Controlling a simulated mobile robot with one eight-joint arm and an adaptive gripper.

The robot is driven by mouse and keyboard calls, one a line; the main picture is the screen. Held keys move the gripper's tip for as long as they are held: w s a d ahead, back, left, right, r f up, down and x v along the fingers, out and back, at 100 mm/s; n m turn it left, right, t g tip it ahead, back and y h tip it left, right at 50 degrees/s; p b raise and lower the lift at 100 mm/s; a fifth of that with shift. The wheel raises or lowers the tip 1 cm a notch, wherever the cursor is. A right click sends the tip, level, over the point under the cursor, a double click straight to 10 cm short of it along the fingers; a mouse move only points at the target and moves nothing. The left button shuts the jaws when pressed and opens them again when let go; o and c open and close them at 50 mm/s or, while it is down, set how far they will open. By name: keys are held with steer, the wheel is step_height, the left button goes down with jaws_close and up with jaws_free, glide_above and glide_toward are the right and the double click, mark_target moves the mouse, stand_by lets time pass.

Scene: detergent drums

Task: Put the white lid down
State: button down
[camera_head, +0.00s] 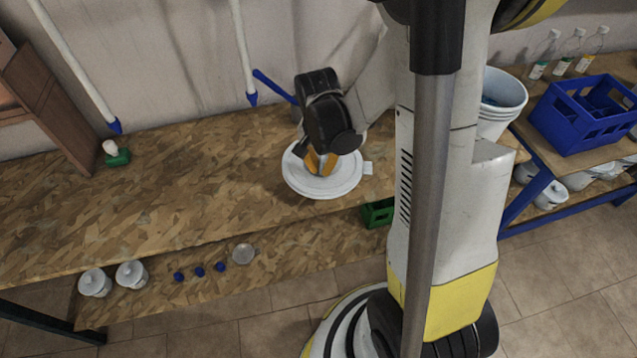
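The white lid (343,183) is a round, flat disc with a small tab at its right, near the front edge of the wooden worktop (200,180). It looks about level. I cannot tell whether it rests on the worktop or hangs just above it. My gripper (321,168) points down over the middle of the lid, with its yellow-orange fingers at the lid's top. The black gripper body hides part of the lid's far side. The fingers' grip on the lid is too small and covered to make out.
A green block with a white top (117,157) stands at the left by a brown board (50,105). White buckets (500,100) and a blue crate (585,115) are at the right. White jars (131,273) and blue caps (200,271) sit on the lower shelf. The worktop's left and middle are clear.

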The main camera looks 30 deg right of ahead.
mark_target(318, 175)
steer(key=shift+a+f, duration=0.45)
steer(key=shift+f+b, duration=1.05)
steer(key=shift+f, duration=0.75)
steer(key=shift+f, duration=0.1)
steer(key=c, duration=1.6)
jaws_free()
